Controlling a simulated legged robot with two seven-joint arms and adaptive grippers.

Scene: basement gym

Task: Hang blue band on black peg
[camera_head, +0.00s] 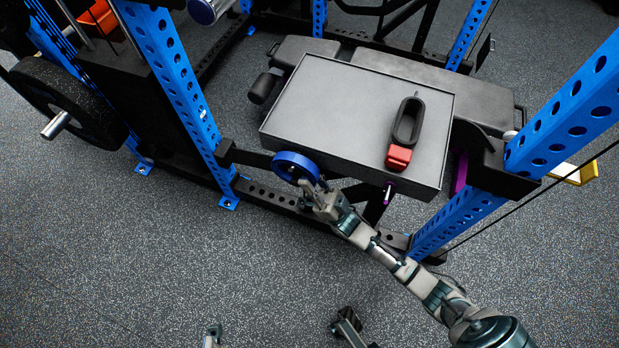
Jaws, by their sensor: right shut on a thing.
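The blue band (295,167) is a round loop at the front left corner of the grey box-like platform. My right gripper (312,186) is shut on its lower right edge, with the arm reaching in from the bottom right. The band's opening looks dark inside. I cannot make out a black peg clearly; one may be hidden behind or within the band. I cannot tell whether the band touches or surrounds a peg. My left gripper is not in view.
On the grey platform (330,95) lies a black loop (408,120) with a red block (398,157) at its near end. Blue perforated rack uprights (178,85) stand left and right (560,110). A black bench (425,85) is behind. The speckled floor in front is open.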

